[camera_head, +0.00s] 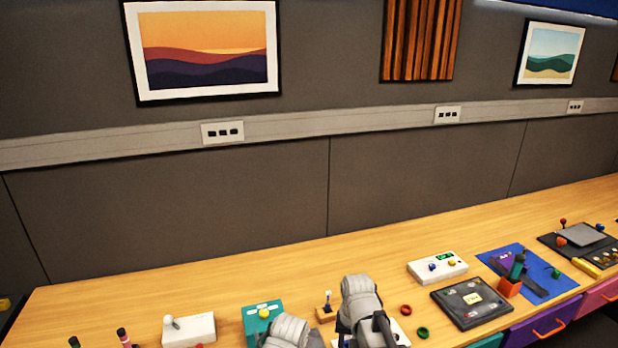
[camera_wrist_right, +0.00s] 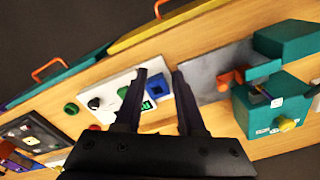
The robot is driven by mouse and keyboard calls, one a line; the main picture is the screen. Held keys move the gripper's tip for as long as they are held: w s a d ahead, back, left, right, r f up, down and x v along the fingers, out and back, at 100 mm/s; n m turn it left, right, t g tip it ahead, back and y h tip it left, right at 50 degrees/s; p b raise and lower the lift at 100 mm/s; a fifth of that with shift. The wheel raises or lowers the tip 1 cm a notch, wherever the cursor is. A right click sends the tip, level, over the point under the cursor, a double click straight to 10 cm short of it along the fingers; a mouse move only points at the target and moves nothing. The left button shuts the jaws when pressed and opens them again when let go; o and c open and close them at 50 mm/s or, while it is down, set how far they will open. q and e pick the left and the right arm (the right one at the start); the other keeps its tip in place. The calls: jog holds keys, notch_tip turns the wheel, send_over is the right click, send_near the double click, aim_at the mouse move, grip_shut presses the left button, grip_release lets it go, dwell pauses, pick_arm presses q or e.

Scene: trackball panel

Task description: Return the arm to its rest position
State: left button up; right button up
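My right gripper (camera_wrist_right: 160,74) is open in the right wrist view, with nothing between its two dark fingers. It is over a white panel (camera_wrist_right: 117,88) that carries a black knob, a small green display and a blue square piece. In the head view, my right arm (camera_head: 361,296) is at the bottom centre and covers most of this panel. Another grey arm part of mine shows left of it at the bottom edge. My left gripper's fingers are not visible.
A teal box (camera_head: 263,312) and a white lever box (camera_head: 189,329) stand left of my arms. A white panel (camera_head: 437,267), a dark tray (camera_head: 471,302) and a blue mat (camera_head: 528,273) lie to the right. Red (camera_head: 405,309) and green (camera_head: 423,333) rings lie close to my right arm.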

jog(key=s+d+n, duration=0.2)
jog(key=s+d, duration=0.5)
jog(key=s+a+n+h, duration=0.1)
jog(key=s+a+n, duration=0.3)
jog(key=a, duration=0.7)
jog(key=shift+s+a+g, duration=0.2)
jog(key=shift+s+g, duration=0.2)
jog(key=shift+s, duration=0.45)
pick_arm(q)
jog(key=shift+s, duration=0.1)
pick_arm(e)
jog(key=shift+s, duration=0.1)
